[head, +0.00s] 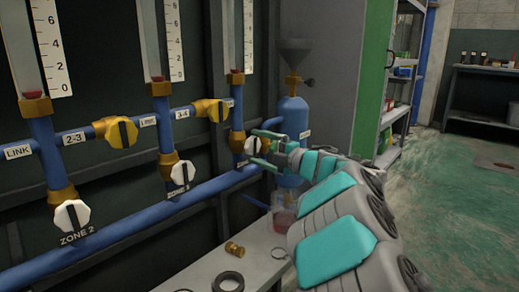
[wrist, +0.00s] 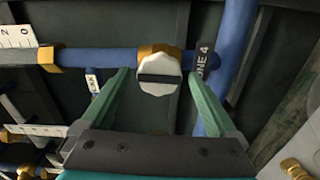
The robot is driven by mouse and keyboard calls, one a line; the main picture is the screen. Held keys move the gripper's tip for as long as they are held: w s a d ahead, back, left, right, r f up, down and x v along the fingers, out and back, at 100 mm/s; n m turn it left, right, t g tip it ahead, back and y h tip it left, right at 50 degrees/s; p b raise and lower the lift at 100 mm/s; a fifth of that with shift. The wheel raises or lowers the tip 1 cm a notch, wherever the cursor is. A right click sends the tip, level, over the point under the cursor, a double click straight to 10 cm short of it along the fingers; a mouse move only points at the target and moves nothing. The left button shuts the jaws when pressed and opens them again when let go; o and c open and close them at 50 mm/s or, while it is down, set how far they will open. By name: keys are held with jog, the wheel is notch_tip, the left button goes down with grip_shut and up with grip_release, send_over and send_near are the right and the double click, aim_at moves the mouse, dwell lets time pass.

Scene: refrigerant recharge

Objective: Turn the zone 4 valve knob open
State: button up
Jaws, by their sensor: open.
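The zone 4 valve knob (wrist: 160,75) is white with a dark bar across its face. In the wrist view the bar lies roughly along the blue pipe. The "ZONE 4" label (wrist: 203,62) is beside it, partly hidden by a finger. In the head view the knob (head: 251,146) sits on the rightmost riser, partly behind my fingers. My gripper (head: 264,148) is open, with green fingers. In the wrist view my gripper (wrist: 159,76) has one finger on each side of the knob, with visible gaps, not closed on it.
The white zone 2 knob (head: 72,215), another white knob (head: 182,173) and yellow link knobs (head: 121,132) are to the left. A blue cylinder (head: 292,120) stands close behind my gripper. A bench (head: 215,265) below holds a brass fitting (head: 235,249), rings and a beaker (head: 284,219).

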jog(key=v, duration=0.7)
jog(key=shift+p, duration=0.4)
